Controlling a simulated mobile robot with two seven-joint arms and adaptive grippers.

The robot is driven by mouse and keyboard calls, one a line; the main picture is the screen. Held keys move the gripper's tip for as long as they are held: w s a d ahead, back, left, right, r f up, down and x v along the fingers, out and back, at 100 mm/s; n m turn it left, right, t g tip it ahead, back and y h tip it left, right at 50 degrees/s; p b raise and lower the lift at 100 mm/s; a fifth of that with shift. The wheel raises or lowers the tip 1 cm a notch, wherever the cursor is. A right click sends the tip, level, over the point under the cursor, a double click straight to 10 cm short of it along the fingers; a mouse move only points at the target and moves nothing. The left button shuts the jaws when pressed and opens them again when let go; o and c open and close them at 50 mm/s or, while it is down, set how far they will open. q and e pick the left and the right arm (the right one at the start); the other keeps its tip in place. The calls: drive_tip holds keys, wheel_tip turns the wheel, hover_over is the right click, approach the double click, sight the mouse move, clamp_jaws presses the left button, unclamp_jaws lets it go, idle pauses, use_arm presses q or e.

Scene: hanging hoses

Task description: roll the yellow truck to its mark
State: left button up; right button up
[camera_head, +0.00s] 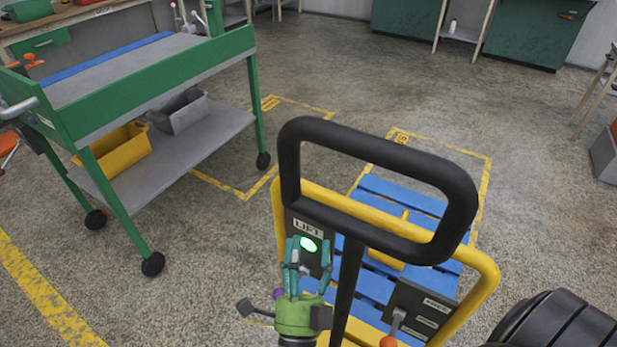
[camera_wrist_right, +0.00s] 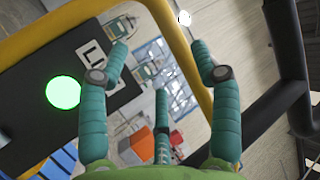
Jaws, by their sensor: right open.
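The yellow truck (camera_head: 482,268) stands in front of me in the head view, with a yellow tubular frame and a black loop handle (camera_head: 375,150) on a black post. A dark panel on it carries a LIFT label (camera_head: 308,228) and a lit green button (camera_head: 308,245); the button also shows in the right wrist view (camera_wrist_right: 63,92). My right gripper (camera_head: 309,256) is open and empty, its teal fingers spread in front of this panel; contact cannot be told. A yellow floor outline (camera_head: 488,185) surrounds part of a blue pallet (camera_head: 400,193) beyond the frame. My left gripper is out of view.
A green cart (camera_head: 160,80) on casters stands at left, with a yellow bin (camera_head: 118,150) and a grey bin (camera_head: 180,110) on its lower shelf. Another yellow outline (camera_head: 300,103) lies beside it. Open floor extends behind the truck toward the green cabinets (camera_head: 535,35).

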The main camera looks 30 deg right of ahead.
sight(308, 190)
drive_tip(key=p+x, duration=0.1)
drive_tip(key=x, duration=0.4)
drive_tip(key=p+x, duration=0.1)
drive_tip(key=x, duration=0.4)
drive_tip(key=shift+s+a+r, duration=0.1)
drive_tip(key=shift+s+r, duration=0.05)
drive_tip(key=shift+r, duration=0.1)
drive_tip(key=shift+w+d+r+p, duration=0.2)
drive_tip(key=shift+w+d+p, duration=0.05)
drive_tip(key=shift+w+p, duration=0.1)
clamp_jaws()
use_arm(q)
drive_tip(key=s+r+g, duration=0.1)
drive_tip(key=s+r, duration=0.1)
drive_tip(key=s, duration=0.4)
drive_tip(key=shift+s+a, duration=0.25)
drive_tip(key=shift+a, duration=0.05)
use_arm(e)
drive_tip(key=shift+w+d, duration=0.1)
